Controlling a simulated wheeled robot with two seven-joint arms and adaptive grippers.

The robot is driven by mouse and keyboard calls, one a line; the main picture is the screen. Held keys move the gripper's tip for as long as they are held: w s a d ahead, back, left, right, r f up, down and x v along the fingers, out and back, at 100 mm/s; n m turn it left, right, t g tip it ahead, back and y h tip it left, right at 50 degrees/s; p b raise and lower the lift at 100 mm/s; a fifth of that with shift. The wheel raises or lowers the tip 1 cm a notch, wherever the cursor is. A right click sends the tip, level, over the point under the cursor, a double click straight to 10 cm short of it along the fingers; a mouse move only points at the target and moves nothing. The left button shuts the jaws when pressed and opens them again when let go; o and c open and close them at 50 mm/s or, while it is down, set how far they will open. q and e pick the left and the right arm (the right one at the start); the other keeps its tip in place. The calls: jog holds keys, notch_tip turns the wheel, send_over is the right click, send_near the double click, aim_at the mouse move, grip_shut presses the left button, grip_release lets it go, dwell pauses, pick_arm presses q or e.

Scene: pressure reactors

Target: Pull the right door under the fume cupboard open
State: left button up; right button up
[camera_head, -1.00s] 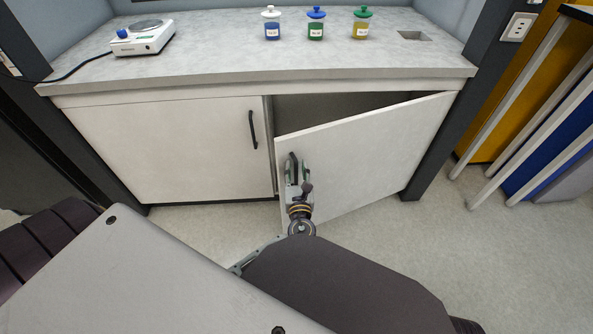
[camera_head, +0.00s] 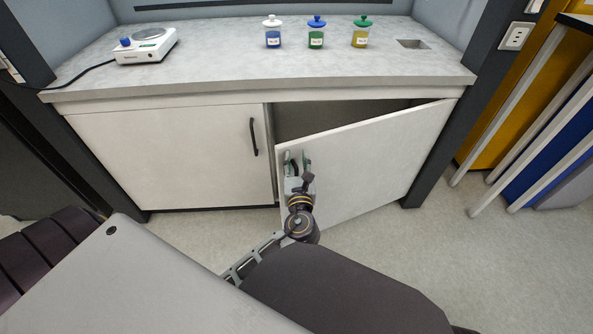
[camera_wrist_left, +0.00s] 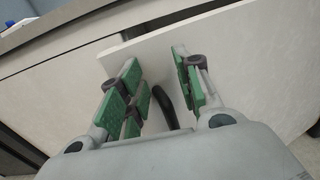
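The right door (camera_head: 375,165) under the fume cupboard is a pale panel. It stands partly open, hinged at its right side, its free left edge swung out. A dark gap shows above it. My left gripper (camera_head: 298,162) is at the door's black handle, near the free edge. In the left wrist view its green-padded fingers (camera_wrist_left: 160,88) are spread apart, with the black handle (camera_wrist_left: 165,106) between them, closer to the left finger. The door (camera_wrist_left: 240,65) also fills much of that view. My right gripper is not in view.
The left door (camera_head: 170,155) is closed, with its own black handle (camera_head: 253,137). A dark frame post (camera_head: 437,145) stands right of the door. Pale floor lies in front.

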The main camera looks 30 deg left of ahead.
pick_arm(q)
jog(key=shift+r, duration=1.4)
jog(key=shift+c, duration=0.4)
